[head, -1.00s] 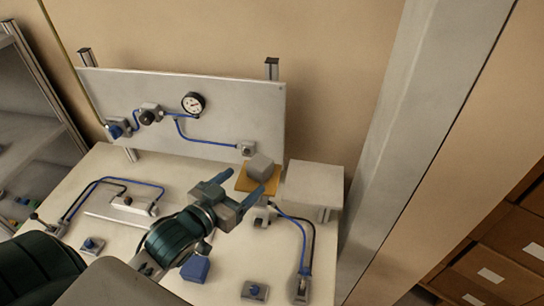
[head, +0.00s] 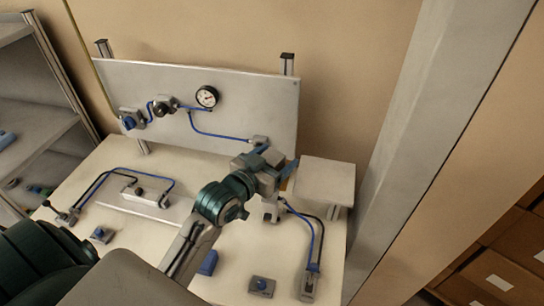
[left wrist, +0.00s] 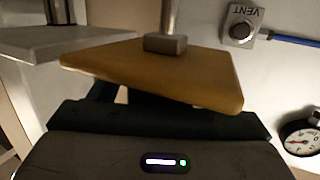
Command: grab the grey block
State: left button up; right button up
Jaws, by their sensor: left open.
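The gripper body hides most of the plate and part of the block. I cannot tell whether the fingers touch the block. In the left wrist view, the plate (left wrist: 150,75) fills the middle, with a grey post fitting (left wrist: 165,44) against it. My right gripper is not in view.
The upright panel (head: 245,105) with a gauge (head: 207,97) and blue hoses stands close behind. A blue block (head: 208,262) and a small blue-knobbed fitting (head: 261,286) are on the table nearer me.

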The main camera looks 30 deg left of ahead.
pick_arm(q)
jog(key=shift+w+d+f, duration=0.1)
jog(key=shift+w, duration=0.3)
jog(key=shift+s, duration=0.15)
jog(key=shift+c, duration=0.6)
jog(key=c, duration=1.1)
